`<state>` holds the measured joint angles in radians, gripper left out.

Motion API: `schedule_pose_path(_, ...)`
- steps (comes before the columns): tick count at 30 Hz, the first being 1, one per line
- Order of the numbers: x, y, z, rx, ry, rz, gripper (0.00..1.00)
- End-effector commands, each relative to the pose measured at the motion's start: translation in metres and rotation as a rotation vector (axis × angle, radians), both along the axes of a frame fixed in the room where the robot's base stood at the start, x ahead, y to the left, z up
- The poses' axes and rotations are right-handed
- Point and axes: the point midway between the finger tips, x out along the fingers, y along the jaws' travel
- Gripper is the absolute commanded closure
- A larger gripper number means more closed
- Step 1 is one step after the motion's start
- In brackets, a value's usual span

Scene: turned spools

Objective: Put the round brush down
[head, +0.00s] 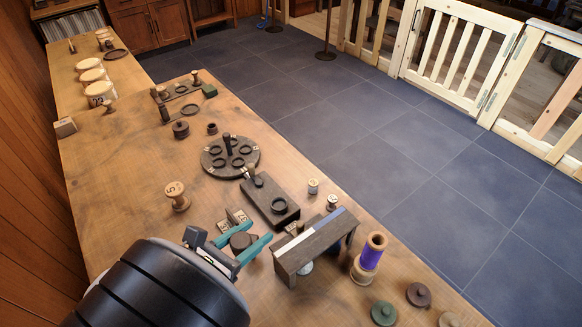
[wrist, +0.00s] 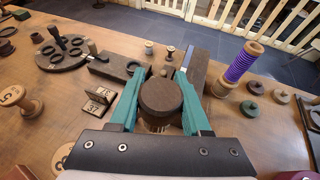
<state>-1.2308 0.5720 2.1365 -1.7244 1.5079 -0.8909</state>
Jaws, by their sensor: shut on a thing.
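The round brush (wrist: 160,97) has a dark brown round wooden top and a paler part below it. My gripper (wrist: 160,76) is shut on it, with one teal finger on each side. In the head view the brush (head: 241,242) shows as a brown disc between the teal fingers of my gripper (head: 259,230), near the front of the table. The brush looks upright. Its underside is hidden, so I cannot tell whether it touches the wooden table (head: 140,190).
A dark bench-like stand (head: 312,245) is just right of my gripper. A dark block with a ring (head: 270,200) and small numbered cards (head: 233,218) lie just beyond. A numbered spool (head: 176,196) stands left. A purple-wound spool (head: 372,252) stands right. Bare wood shows left of the numbered spool.

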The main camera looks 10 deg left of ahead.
Motion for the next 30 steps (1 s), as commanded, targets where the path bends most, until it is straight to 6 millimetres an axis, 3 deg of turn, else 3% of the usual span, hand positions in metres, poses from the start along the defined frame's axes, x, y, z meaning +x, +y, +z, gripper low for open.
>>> schedule_pose_path(5, 0.051, 0.008, -0.002, 0.002, -0.001, 0.047, 1.00)
schedule_pose_path(11, 0.142, 0.004, 0.000, 0.001, -0.002, 0.136, 1.00)
schedule_pose_path(14, 0.196, -0.013, 0.003, 0.001, -0.001, 0.193, 1.00)
schedule_pose_path(18, 0.262, -0.055, 0.006, 0.000, -0.001, 0.262, 1.00)
schedule_pose_path(24, 0.308, -0.107, 0.005, 0.000, 0.001, 0.315, 1.00)
schedule_pose_path(30, 0.328, -0.145, 0.003, 0.002, 0.001, 0.335, 1.00)
